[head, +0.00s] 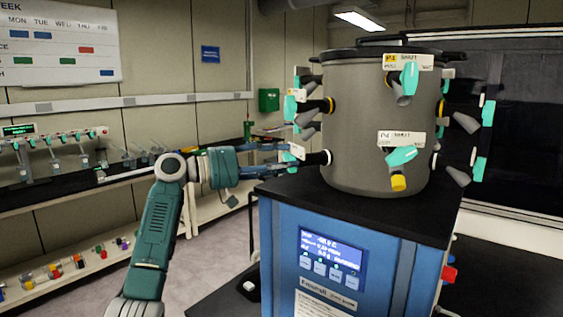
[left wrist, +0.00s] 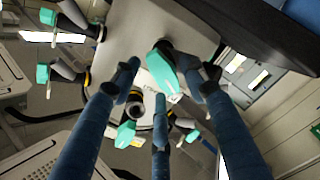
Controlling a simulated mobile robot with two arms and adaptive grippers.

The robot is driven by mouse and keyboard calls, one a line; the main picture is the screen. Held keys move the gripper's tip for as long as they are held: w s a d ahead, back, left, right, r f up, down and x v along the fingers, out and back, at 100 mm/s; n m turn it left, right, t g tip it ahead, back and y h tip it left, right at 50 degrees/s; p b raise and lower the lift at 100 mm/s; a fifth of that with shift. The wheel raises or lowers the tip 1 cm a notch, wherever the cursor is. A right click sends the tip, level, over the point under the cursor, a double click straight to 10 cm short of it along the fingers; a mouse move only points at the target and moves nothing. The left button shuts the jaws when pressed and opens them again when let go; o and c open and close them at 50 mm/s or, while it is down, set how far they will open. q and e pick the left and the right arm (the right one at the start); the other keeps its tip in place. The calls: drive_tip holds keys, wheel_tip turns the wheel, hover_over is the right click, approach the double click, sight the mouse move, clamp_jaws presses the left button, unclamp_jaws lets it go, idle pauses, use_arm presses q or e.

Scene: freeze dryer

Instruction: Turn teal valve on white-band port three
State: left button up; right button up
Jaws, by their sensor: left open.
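A grey drum (head: 372,130) carries several side ports with teal valves. On its lower left side, a port with a white band (head: 327,157) has a white label (head: 297,151) and a small teal part (head: 292,169) beside it. My left gripper (head: 288,157) reaches in from the left, its fingers at this port. In the left wrist view, its blue fingers (left wrist: 164,88) are spread and open around a teal valve (left wrist: 161,72). I cannot tell whether they touch it. The port number is not readable. My right gripper is not in view.
The drum stands on a blue freeze dryer (head: 340,215) with a black top. Front valves, an upper one (head: 409,78) and a lower one (head: 401,156), face me. Another port (head: 310,107) sits just above my gripper. A bench (head: 100,172) with a teal-valved manifold lies left.

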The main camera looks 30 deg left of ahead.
use_arm(q)
drive_tip(key=v, duration=1.2)
drive_tip(key=shift+w+f, duration=0.1)
